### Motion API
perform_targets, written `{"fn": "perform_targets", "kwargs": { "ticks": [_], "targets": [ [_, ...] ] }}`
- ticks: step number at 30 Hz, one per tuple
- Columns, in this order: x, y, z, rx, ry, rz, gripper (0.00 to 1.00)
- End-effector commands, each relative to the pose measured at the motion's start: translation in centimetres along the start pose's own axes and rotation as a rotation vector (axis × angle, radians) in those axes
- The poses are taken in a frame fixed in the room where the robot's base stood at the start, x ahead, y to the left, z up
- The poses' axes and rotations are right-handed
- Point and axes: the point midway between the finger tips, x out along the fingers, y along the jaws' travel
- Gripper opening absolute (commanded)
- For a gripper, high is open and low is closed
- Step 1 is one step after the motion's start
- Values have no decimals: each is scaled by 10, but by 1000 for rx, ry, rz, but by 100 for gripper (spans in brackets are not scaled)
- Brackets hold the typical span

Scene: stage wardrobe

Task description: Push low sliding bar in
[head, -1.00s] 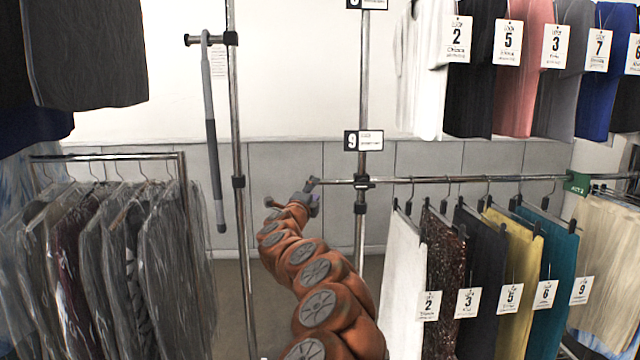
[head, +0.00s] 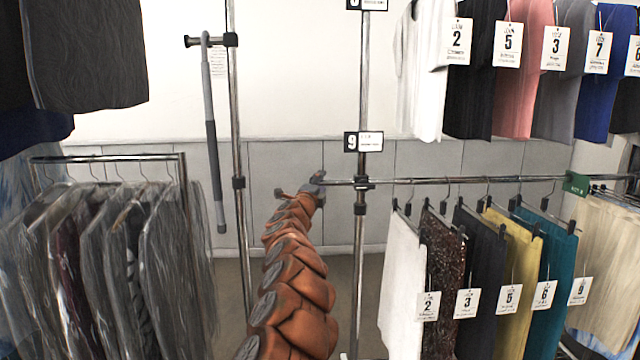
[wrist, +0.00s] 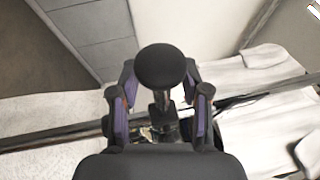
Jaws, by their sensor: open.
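The low sliding bar (head: 415,180) is a thin chrome rail running horizontally across the right half of the head view. Garments on hangers hang from it. It passes through a black clamp (head: 363,182) on an upright post, and its left end sticks out past the post. My gripper (head: 316,186) is at that left end and covers it in the head view. In the wrist view, a round black knob (wrist: 160,65) sits between the two open fingers of my gripper (wrist: 160,82). I cannot tell whether they touch it.
Covered garments (head: 120,260) hang on a low rack at the left. A grey hooked pole (head: 212,130) hangs from a bracket on the left post (head: 237,120). Upper garments (head: 515,70) hang at the top right.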

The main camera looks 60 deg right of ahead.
Motion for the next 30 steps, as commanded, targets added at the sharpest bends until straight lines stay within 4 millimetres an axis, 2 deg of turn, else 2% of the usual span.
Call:
{"fn": "perform_targets", "kwargs": {
  "ticks": [13,26,30],
  "targets": [
    [2,-1,1,1,-2,-1,46],
    [2,0,1,0,-2,-1,2],
    [2,0,1,1,-2,0,0]
  ]
}}
